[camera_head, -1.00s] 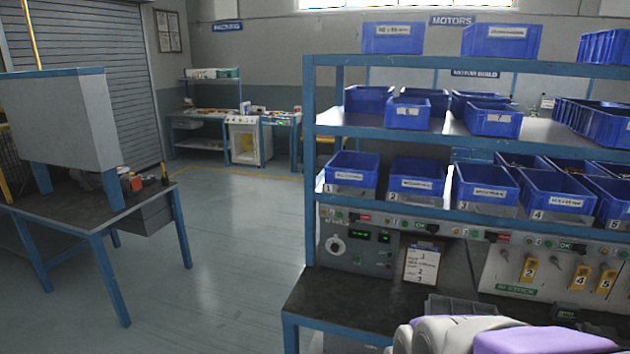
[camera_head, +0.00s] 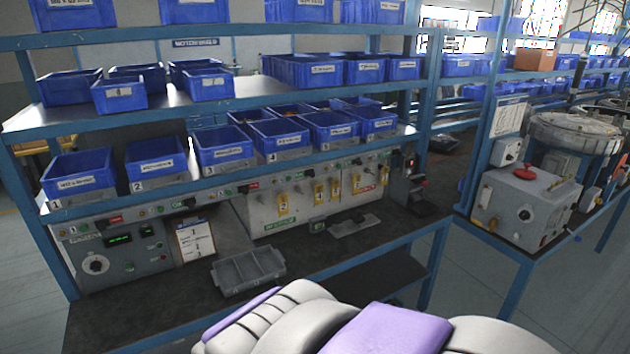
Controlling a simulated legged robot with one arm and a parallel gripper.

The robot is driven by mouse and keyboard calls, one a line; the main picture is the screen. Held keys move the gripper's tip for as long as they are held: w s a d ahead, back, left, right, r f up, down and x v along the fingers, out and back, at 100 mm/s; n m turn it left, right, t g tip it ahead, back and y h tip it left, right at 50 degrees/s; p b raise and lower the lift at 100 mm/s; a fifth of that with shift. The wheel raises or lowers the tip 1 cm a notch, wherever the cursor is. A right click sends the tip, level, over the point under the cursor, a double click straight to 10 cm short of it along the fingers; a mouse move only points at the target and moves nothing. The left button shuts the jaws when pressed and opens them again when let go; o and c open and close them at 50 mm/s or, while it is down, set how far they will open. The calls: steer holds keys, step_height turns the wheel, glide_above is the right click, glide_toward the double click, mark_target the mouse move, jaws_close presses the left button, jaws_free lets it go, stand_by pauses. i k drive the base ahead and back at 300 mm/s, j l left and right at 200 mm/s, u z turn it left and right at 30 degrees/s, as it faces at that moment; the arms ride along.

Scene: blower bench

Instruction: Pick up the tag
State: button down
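My white and purple arm shows at the bottom of the view, in front of the bench. My gripper is not in view.
A grey divided tray (camera_head: 247,271) lies on the dark bench top (camera_head: 130,318), near a clipboard (camera_head: 195,241). A flat grey plate (camera_head: 355,226) lies below the tags. Blue bins fill the shelves above. A grey box with a red button (camera_head: 524,205) stands at right.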

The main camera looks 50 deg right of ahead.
mark_target(356, 184)
steer(key=z, duration=1.7)
steer(key=u, duration=0.4)
steer(key=i+l+u, duration=0.45)
steer(key=i, duration=0.15)
steer(key=i+l+u, duration=0.5)
steer(key=i+l, duration=0.3)
steer(key=l, duration=0.15)
steer(key=i+l, duration=0.35)
